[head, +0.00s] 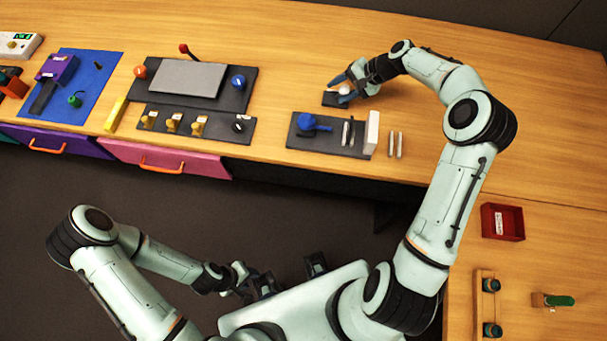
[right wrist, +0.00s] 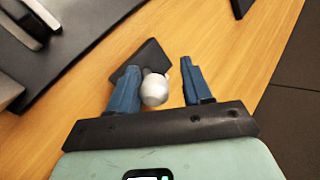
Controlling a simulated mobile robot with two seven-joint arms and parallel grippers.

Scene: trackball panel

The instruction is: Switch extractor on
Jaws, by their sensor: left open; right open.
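A white ball (head: 345,90) sits on a small black base (head: 333,99) on the table, at the back centre right. My right gripper (head: 341,88) is open over it with blue fingers. In the right wrist view the ball (right wrist: 154,90) is between the fingers (right wrist: 160,75), close to the left one, and the black base (right wrist: 150,58) lies beyond. Contact cannot be told. A black panel holds yellow switches (head: 173,122) and a black knob (head: 242,123). No label naming the extractor is readable. My left gripper (head: 262,284) is open and empty, low near my body.
A black panel with a blue knob (head: 308,122) and levers stands left of my right arm. A panel with a grey screen (head: 180,78) has a red lever (head: 185,49). A red tray (head: 502,222) is at right. Bare table lies behind the panels.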

